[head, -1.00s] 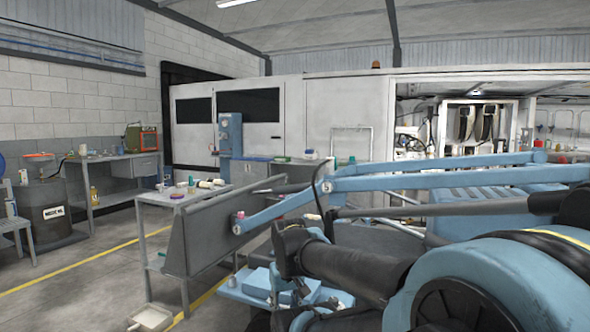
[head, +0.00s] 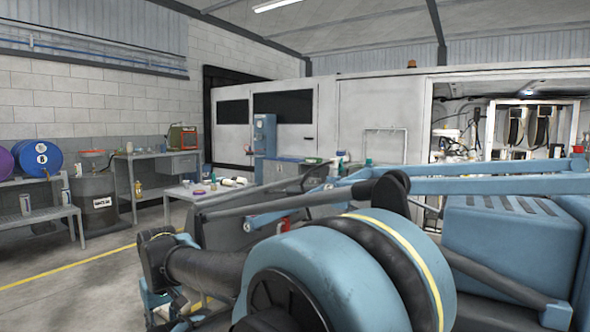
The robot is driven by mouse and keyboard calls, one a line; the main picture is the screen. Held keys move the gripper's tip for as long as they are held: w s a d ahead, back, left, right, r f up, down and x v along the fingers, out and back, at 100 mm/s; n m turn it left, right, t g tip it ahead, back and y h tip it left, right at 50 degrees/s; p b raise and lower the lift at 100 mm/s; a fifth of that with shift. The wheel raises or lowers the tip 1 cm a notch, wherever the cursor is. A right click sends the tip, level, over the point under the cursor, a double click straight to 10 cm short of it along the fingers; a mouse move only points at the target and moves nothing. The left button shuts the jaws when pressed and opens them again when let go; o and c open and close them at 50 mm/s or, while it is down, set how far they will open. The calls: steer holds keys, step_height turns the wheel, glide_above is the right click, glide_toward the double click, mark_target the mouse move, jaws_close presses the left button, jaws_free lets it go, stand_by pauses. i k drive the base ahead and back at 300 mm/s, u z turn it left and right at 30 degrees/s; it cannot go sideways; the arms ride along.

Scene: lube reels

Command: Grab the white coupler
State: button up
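No white coupler can be picked out for sure in the head view. A small white cylindrical item (head: 232,181) lies on the grey table (head: 178,193) left of centre, among other small items, but it is too small to identify. I cannot make out my gripper or its fingers. The foreground is filled by large blue and black parts, with a thick dark cylinder reaching to the lower left, and these hide much of what lies behind.
A grey workbench (head: 172,164) stands at the back left, near a blue drum (head: 38,158) and a dark tank (head: 97,200). A blue ribbed box (head: 510,240) is at the right. Open floor with a yellow line (head: 70,264) lies at the lower left.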

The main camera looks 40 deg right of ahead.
mark_target(334, 166)
steer(key=u, duration=0.55)
steer(key=k, duration=0.65)
steer(key=z, duration=1.4)
steer(key=i, duration=0.35)
